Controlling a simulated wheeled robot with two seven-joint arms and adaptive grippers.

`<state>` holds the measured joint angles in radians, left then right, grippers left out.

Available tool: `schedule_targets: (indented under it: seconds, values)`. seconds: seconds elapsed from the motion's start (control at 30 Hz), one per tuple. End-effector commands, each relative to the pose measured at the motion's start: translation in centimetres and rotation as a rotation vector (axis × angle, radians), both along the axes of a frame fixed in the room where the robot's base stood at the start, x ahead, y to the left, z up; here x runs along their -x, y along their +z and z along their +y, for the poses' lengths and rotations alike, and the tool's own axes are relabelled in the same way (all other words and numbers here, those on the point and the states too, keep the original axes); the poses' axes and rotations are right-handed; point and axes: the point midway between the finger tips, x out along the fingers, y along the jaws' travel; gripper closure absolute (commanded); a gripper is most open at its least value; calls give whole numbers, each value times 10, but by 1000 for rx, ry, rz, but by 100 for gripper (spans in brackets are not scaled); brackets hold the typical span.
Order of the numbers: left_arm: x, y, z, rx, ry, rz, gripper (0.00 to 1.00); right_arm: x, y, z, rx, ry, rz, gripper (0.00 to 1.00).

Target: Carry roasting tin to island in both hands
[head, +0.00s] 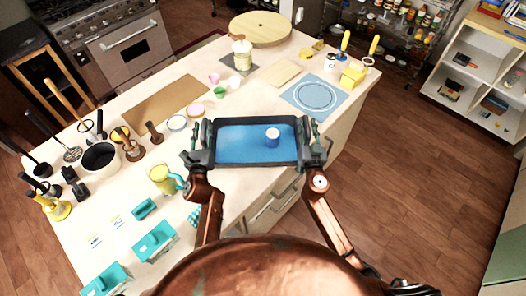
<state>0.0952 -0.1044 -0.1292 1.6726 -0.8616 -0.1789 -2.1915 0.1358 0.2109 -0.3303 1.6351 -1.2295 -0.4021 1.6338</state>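The roasting tin (228,151) is a dark-rimmed rectangular tray with a blue inside. It is at the middle of the head view, over or on the near edge of the island (237,184). A small white and blue cup (272,137) stands inside it, right of centre. My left gripper (207,140) is at the tin's left end and my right gripper (305,139) at its right end. Both appear closed around the end walls, though the fingertips are partly hidden. Whether the tin touches the island top cannot be told.
Teal boxes (153,241) stand at the front left. Open floor (400,170) lies to the right.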

Motion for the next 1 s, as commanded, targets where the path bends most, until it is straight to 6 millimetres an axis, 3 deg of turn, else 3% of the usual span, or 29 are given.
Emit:
schedule_targets:
  seconds: [0.03,0.37,0.8,1.0]
  values:
    - [1,-8,3,-3,4,12,66,0,-1,0,0,0,0,66]
    - [4,-10,4,-6,5,14,66,0,0,0,0,-1,-1,66]
    - [63,-7,1,-5,0,6,66,0,0,-1,0,-2,-1,66]
    - [79,-6,0,-4,0,3,66,0,0,-1,0,-2,-1,66]
